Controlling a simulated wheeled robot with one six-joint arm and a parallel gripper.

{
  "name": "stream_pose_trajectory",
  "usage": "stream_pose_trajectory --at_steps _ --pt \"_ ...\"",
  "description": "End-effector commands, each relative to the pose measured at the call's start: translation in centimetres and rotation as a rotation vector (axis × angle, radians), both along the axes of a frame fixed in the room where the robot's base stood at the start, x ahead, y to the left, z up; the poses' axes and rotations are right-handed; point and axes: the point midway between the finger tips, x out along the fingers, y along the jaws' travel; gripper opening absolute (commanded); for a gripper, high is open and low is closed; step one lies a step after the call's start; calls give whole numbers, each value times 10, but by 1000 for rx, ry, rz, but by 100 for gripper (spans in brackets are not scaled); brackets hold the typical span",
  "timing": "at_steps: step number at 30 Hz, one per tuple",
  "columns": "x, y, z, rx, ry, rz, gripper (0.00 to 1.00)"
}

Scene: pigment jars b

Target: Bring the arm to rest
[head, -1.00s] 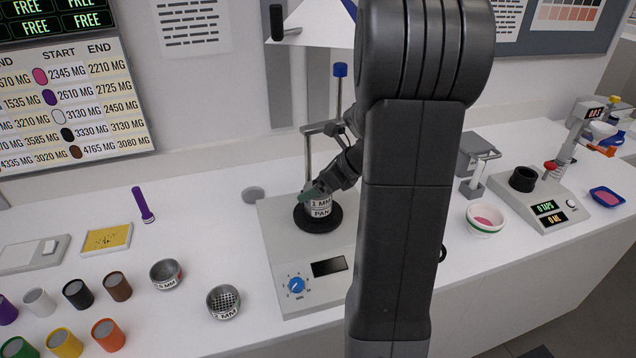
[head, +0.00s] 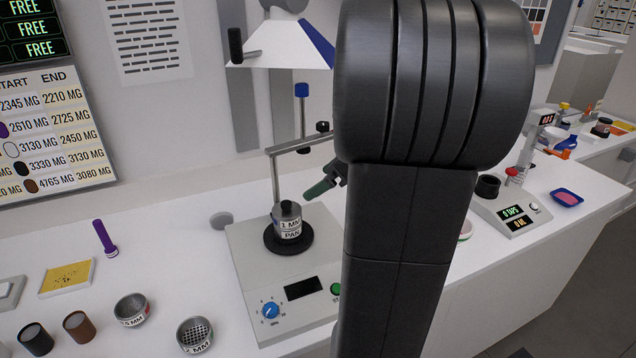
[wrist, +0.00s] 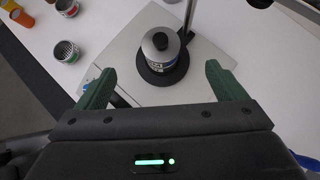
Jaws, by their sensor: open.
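My gripper (wrist: 162,88) is open and empty in the wrist view, its green fingers spread wide. In the head view my gripper (head: 324,186) shows at the right of the sieve stack, apart from it, and is partly hidden by my arm. The sieve stack (head: 288,230), labelled 1 MM and PAN, stands upright on the black round plate of the shaker machine. It also shows beyond the fingers in the wrist view (wrist: 159,52), with a dark knob on its lid.
The shaker (head: 250,262) has a post and a clamp bar (head: 300,143) above the stack. A tapping device (head: 511,214) and a blue tray (head: 567,198) are on the right.

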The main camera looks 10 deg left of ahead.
Motion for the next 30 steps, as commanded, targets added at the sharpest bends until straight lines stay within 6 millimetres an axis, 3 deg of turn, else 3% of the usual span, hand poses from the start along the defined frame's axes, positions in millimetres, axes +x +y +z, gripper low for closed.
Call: stream_pose_trajectory --at_steps 8,14,30 --pt "0 1 -1 0 0 0 91" --pt "2 13 -12 -1 3 3 91" --pt "12 84 -85 -1 3 3 91"
